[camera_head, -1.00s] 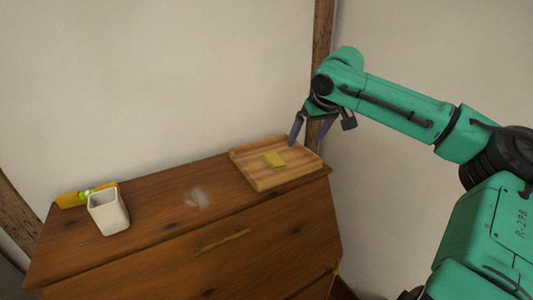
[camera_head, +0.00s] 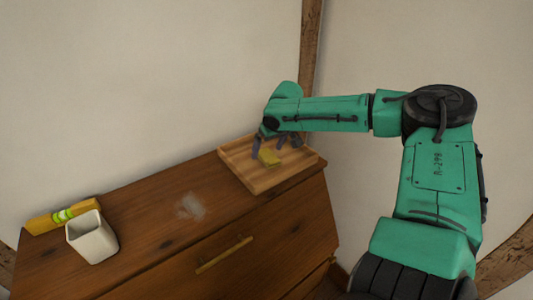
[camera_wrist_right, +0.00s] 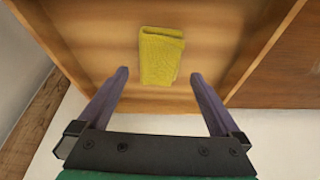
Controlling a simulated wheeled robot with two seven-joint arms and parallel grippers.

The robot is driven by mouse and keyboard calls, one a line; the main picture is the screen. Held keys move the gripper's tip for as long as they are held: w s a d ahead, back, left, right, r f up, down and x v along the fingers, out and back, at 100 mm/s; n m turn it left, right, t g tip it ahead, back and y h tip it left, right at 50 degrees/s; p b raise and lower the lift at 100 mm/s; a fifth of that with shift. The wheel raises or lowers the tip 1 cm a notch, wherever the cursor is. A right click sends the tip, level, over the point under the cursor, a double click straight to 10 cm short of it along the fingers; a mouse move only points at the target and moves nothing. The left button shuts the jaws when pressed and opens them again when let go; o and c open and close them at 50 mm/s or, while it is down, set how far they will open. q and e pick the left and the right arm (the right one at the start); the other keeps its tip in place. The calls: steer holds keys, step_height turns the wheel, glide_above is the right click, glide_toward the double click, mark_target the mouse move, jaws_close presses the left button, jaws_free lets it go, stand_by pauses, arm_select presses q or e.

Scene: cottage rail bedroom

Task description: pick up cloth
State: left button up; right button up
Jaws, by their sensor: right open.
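The cloth (camera_head: 270,158) is a small folded yellow piece. It lies in a wooden tray (camera_head: 262,184) on top of the dresser, and it also shows in the right wrist view (camera_wrist_right: 160,57). My right gripper (camera_head: 272,148) is over the tray beside the cloth, with its fingers pointing down. In the right wrist view the fingers (camera_wrist_right: 160,78) are spread apart with nothing between their tips. The cloth lies just beyond the fingertips, in line with the gap. My left gripper is not in view.
The wooden dresser (camera_head: 140,235) carries a white cup (camera_head: 92,238) at its left end. A yellow level-like block (camera_head: 62,215) with a green part lies behind the cup. A pale smudge (camera_head: 190,207) marks the middle of the top. Walls stand close behind and to the right.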

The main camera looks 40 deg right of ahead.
steer(key=shift+w+d+f, duration=0.1)
steer(key=shift+w+f, duration=0.05)
steer(key=shift+f, duration=0.7)
steer(key=shift+w+f, duration=0.1)
steer(key=c, duration=1.4)
steer(key=shift+w+r, duration=0.1)
steer(key=shift+r, duration=0.45)
step_height(320, 180, up, 10)
steer(key=b, duration=0.2)
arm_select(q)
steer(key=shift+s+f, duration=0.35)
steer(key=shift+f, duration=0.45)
arm_select(e)
step_height(320, 180, up, 9)
glide_above(267, 152)
